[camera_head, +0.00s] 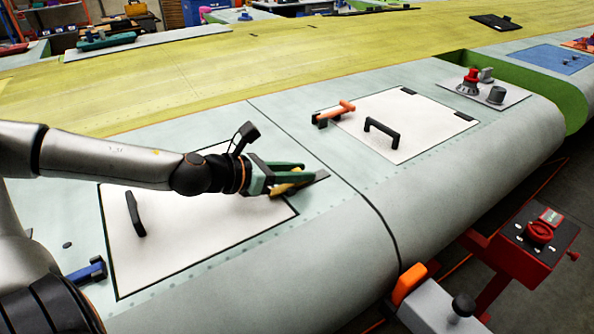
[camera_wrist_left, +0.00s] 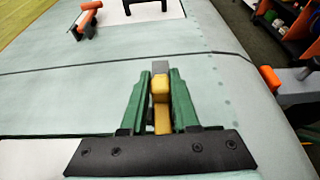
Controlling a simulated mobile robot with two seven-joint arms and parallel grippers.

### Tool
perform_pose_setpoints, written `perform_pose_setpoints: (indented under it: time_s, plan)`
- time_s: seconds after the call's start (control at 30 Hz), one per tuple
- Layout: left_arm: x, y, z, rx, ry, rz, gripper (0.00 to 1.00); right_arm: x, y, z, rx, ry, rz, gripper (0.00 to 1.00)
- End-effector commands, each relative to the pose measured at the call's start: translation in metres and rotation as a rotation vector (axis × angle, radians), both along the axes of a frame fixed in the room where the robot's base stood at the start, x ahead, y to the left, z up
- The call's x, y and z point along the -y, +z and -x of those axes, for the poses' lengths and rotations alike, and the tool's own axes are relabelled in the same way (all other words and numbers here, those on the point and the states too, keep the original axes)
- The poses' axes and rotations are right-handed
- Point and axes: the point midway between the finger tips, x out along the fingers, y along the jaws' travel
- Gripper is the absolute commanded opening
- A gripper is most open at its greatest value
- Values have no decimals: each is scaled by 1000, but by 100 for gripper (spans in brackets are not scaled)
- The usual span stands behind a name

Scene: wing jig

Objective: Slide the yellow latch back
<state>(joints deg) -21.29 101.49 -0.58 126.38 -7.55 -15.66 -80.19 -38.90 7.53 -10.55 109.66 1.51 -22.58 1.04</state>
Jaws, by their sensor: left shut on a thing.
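The yellow latch (camera_wrist_left: 161,90) sits between the green fingers of my left gripper (camera_wrist_left: 160,85) in the left wrist view. In the head view the yellow latch (camera_head: 291,187) shows under the fingers of my left gripper (camera_head: 300,174), at the right edge of the near white panel (camera_head: 170,235). The gripper is shut on the latch. A dark grey strip (camera_head: 320,176) shows just beyond the fingertips. The fingers hide part of the latch. My right gripper is not in view.
The near panel has a black handle (camera_head: 135,214) and a blue latch (camera_head: 88,271). A second white panel (camera_head: 425,115) has an orange latch (camera_head: 340,110) and a black handle (camera_head: 382,130). A red box with a knob (camera_head: 538,233) stands beyond the wing's edge.

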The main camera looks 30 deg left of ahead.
Motion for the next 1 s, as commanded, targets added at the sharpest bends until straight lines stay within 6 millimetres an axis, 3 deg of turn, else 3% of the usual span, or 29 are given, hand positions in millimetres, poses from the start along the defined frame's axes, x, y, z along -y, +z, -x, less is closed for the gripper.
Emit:
perform_pose_setpoints:
  time_s: [0.83, 1.0]
  plan:
    - [0, 0, 0, 0, -1, 0, 0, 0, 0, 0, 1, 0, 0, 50]
    - [1, -5, -5, 2, -2, -5, 0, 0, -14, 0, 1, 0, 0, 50]
